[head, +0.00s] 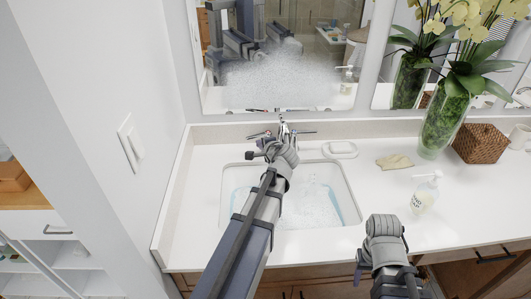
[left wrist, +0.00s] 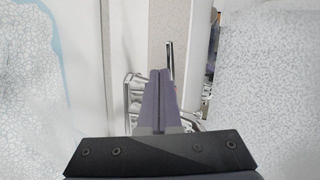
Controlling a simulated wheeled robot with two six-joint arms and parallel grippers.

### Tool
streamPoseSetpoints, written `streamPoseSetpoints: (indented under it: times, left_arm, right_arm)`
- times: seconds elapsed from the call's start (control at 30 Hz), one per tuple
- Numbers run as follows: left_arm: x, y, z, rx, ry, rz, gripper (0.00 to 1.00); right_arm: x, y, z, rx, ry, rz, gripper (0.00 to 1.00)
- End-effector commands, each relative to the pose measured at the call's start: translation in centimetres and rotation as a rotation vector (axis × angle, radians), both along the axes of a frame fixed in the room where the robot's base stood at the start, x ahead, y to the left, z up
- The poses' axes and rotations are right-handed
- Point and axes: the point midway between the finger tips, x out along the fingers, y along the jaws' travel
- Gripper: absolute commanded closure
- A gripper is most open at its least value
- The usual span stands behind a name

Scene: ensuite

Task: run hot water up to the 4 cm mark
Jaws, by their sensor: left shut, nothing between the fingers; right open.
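The sink basin (head: 227,205) is set in the white counter and holds bluish water with white suds. The chrome faucet (head: 283,126) stands behind it, with a handle on each side. My left gripper (left wrist: 160,85) is shut and empty, its fingers in front of the faucet metalwork (left wrist: 132,88) in the left wrist view. In the head view my left wrist hides part of the faucet and basin, so contact cannot be told. My right gripper (head: 383,265) is open over the counter's front edge, right of the basin. No level mark is readable.
A soap dish (head: 340,149), a tan cloth (head: 395,161) and a soap bottle (head: 424,194) stand right of the basin. A glass vase (head: 440,128) and a wicker box (head: 480,144) are farther right. The mirror (head: 270,85) behind is partly fogged.

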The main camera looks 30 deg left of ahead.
Motion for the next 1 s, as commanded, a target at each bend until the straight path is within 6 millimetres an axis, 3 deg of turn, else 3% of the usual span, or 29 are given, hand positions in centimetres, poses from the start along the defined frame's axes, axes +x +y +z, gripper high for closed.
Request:
streamPoseSetpoints:
  times: [0.2, 0.77, 1.0]
  left_arm:
    - [1.9, 2.1, -0.4, -0.001, 0.000, 0.000, 1.00]
    - [2.4, 2.9, -0.5, 0.000, 0.000, 0.000, 1.00]
    - [3.2, 5.4, -0.5, -0.001, 0.000, 0.001, 1.00]
  right_arm:
    - [0.0, 0.0, -0.4, 0.000, 0.000, 0.000, 0.47]
    - [0.0, 0.0, -0.5, 0.000, 0.000, 0.000, 0.47]
    - [0.0, 0.0, -0.5, 0.000, 0.000, 0.000, 0.47]
